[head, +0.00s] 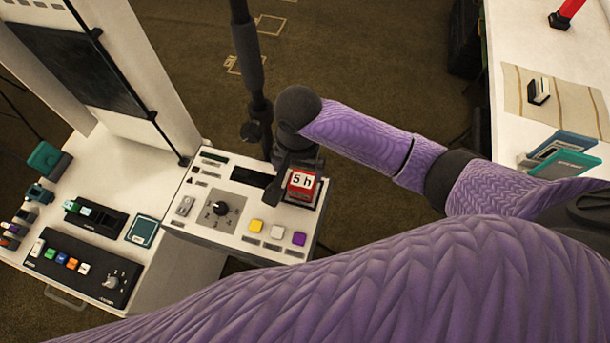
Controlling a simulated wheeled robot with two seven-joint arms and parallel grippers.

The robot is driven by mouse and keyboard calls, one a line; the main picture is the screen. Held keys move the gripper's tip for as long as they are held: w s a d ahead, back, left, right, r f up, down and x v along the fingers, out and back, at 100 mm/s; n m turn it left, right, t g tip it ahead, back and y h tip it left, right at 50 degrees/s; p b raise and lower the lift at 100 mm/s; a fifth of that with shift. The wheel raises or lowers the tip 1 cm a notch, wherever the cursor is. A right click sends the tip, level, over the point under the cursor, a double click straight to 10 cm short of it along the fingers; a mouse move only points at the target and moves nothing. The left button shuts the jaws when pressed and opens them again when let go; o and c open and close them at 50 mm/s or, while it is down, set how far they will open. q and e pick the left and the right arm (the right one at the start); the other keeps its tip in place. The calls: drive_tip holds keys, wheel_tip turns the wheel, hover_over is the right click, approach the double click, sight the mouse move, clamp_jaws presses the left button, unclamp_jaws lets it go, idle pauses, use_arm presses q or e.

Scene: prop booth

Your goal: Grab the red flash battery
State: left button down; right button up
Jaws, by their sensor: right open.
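A red block with a white label reading "5 h" (302,182), which looks like the red flash battery, sits at the right back corner of a white control console (232,238). My right gripper (293,174) is dark and points down at this block from the end of my purple arm. It is open, with one dark finger showing at the block's left side. The other finger is hard to make out, and I cannot tell whether the fingers touch the block. My left gripper is not in view.
A dark pole (247,50) stands just behind the console. Black button panels (82,266) and small coloured items lie on the white desk at left. A white table (540,60) at right holds cards and a red object (567,12).

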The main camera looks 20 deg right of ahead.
sight(302, 180)
drive_tip(key=f+b, duration=0.1)
drive_tip(key=f, duration=0.5)
drive_tip(key=d+f+b, duration=0.1)
drive_tip(key=f, duration=0.2)
drive_tip(key=shift+w+f+b, duration=0.2)
drive_tip(key=shift+f+b, duration=0.1)
drive_tip(key=shift+b, duration=0.05)
drive_tip(key=shift+c, duration=0.3)
drive_tip(key=shift+r, duration=0.1)
clamp_jaws()
